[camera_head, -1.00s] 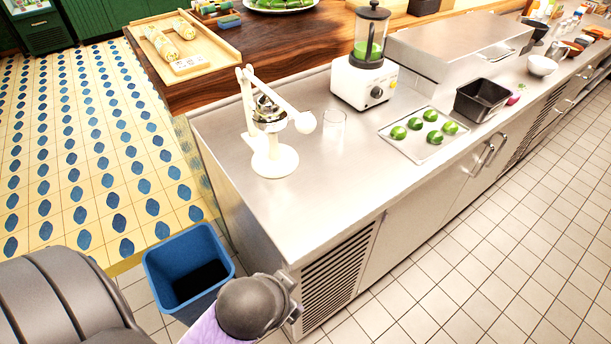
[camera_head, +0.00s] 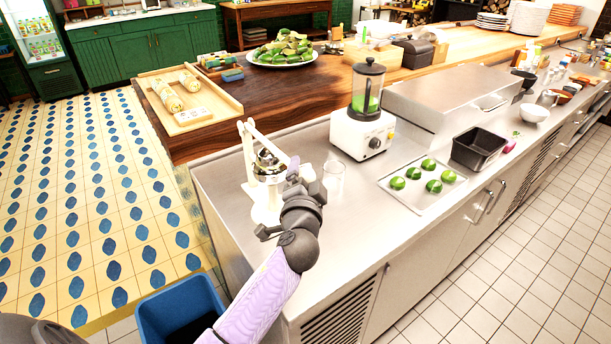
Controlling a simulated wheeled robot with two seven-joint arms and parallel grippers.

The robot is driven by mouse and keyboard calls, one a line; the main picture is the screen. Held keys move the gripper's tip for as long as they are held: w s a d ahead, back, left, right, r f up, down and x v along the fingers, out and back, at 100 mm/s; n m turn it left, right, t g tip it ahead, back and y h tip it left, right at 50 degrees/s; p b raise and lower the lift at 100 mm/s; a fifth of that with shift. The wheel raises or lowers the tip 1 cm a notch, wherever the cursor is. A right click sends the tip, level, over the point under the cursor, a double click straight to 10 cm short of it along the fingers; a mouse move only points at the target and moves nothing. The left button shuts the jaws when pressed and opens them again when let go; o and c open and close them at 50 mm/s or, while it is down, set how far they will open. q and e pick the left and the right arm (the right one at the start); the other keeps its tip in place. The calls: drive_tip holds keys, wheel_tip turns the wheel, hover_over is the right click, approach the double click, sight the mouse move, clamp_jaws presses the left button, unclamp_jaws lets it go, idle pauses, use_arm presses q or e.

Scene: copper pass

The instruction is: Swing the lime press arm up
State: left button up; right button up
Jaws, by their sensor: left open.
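The white lime press (camera_head: 266,205) stands upright on the near left end of the steel counter. Its arm (camera_head: 262,140) slopes from the tall back post down to the right, toward a white knob. My left gripper (camera_head: 293,176), at the end of a purple-sleeved forearm, is open just in front of the press at the knob's height. It overlaps the arm's lower end and hides most of the knob. I cannot tell whether it touches the knob. My right gripper is not in view.
A clear glass (camera_head: 333,178) stands just right of my gripper. A blender (camera_head: 364,115) is behind it. A tray (camera_head: 408,201) of limes and a black bin (camera_head: 479,148) lie further right. A blue bin (camera_head: 178,308) stands on the floor below the counter's left end.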

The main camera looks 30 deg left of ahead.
use_arm(q)
drive_tip(key=shift+w+a, duration=0.2)
drive_tip(key=shift+w, duration=0.2)
clamp_jaws()
